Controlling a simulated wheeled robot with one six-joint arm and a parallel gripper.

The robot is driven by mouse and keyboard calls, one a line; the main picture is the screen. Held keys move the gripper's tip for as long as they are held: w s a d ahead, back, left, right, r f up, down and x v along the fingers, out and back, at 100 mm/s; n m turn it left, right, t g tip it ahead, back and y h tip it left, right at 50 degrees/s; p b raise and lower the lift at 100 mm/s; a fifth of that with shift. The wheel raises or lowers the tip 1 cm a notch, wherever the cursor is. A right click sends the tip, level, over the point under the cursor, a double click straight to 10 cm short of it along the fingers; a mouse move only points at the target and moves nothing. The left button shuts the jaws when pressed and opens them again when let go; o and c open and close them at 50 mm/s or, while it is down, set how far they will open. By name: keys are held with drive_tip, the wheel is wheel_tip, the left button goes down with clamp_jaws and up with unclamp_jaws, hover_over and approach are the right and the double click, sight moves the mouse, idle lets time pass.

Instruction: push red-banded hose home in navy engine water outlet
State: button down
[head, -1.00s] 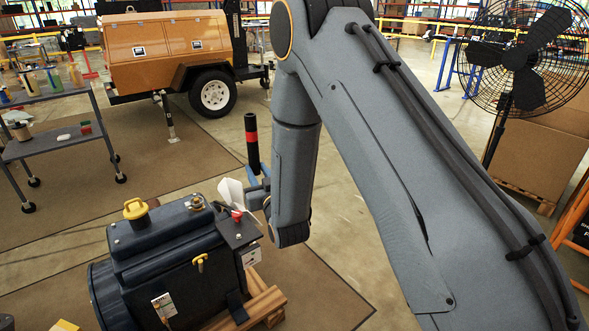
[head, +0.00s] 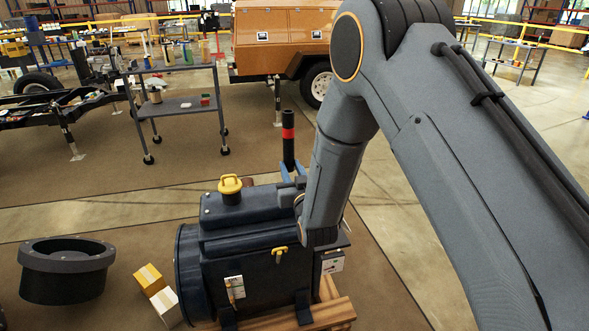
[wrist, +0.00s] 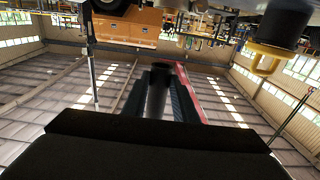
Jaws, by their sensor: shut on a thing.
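The navy engine (head: 255,250) sits on a wooden pallet, with a yellow cap on its top. The black hose with a red band (head: 288,133) stands upright above and behind the engine's top right end. My gripper (head: 292,174) is shut on the hose's lower part, with its blue fingers partly hidden by my arm. A short dark stub (head: 286,199) on the engine's top shows just below the hose; I cannot tell if it is the water outlet. In the wrist view the dark hose (wrist: 157,90) is between the fingers. Its lower end is hidden, so contact is unclear.
A large dark ring-shaped part (head: 66,268) and small boxes (head: 150,280) lie left of the engine. A grey cart (head: 180,105) and an orange trailer unit (head: 280,35) stand behind. Open floor lies between the engine and the cart.

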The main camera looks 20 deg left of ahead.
drive_tip(key=shift+f, duration=0.15)
drive_tip(key=shift+f+b, duration=1.7)
drive_tip(key=shift+f, duration=1.05)
drive_tip(key=shift+f, duration=0.65)
drive_tip(key=shift+r, duration=0.4)
drive_tip(key=shift+f, duration=0.55)
idle(1.9)
drive_tip(key=shift+r, duration=0.2)
drive_tip(key=shift+r, duration=0.3)
drive_tip(key=shift+p, duration=0.35)
idle(0.8)
